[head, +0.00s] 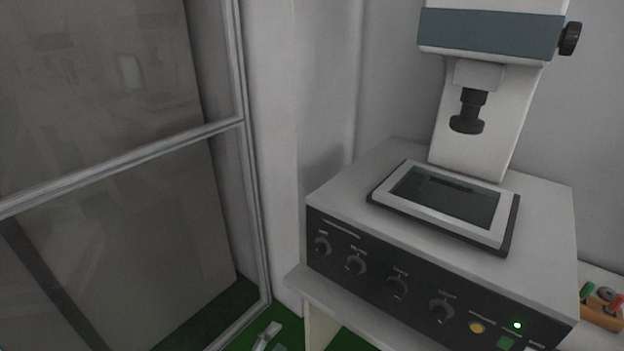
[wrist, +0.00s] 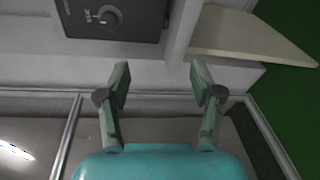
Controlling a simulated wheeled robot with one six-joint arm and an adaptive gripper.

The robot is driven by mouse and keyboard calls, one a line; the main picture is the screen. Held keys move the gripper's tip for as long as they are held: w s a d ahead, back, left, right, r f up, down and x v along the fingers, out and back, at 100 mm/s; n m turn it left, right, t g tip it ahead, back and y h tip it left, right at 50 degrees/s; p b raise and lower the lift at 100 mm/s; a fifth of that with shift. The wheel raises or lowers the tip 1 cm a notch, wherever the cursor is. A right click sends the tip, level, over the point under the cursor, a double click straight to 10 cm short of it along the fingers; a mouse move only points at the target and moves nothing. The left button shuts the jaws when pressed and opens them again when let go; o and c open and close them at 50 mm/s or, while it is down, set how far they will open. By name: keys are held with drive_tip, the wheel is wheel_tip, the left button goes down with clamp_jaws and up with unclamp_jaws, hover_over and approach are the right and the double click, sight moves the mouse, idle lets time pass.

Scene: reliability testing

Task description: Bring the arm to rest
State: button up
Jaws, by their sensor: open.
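My gripper (wrist: 160,78) shows in the wrist view with its two grey-green fingers wide apart and nothing between them. Its teal body fills the bottom of that view. Ahead of the fingers are a pale ledge and the dark control panel (wrist: 112,18) of a machine, with one knob in sight. In the head view, a small pale piece at the bottom edge may be part of my gripper, but I cannot tell. Most of my arm is out of sight.
A test machine (head: 540,205) with a flat plate, knobs and a lit green light stands on a white bench (head: 300,280). A metal-framed glass panel (head: 120,160) stands at left. Green floor shows between panel and bench.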

drive_tip(key=s+d+f+g+y, duration=0.2)
drive_tip(key=s+d+f+y, duration=0.4)
drive_tip(key=d+f, duration=0.85)
drive_tip(key=s+d+f+m+y, duration=0.1)
drive_tip(key=s+d, duration=0.3)
drive_tip(key=s, duration=0.3)
drive_tip(key=s+d+f+m+y, duration=0.1)
drive_tip(key=s+d, duration=0.3)
drive_tip(key=s, duration=0.3)
drive_tip(key=s+d+r+m+y, duration=0.2)
drive_tip(key=s+r+m, duration=0.4)
drive_tip(key=s, duration=0.6)
drive_tip(key=s+d+r+m+t, duration=0.1)
drive_tip(key=s+r+m, duration=0.2)
drive_tip(key=r, duration=0.5)
drive_tip(key=s+d+r+m+t+h, duration=0.1)
drive_tip(key=s+r+m+t, duration=0.1)
drive_tip(key=s+r, duration=0.3)
wheel_tip(320, 180, up, 4)
drive_tip(key=shift+s+d+r+m, duration=0.2)
drive_tip(key=shift+s+d+m, duration=0.2)
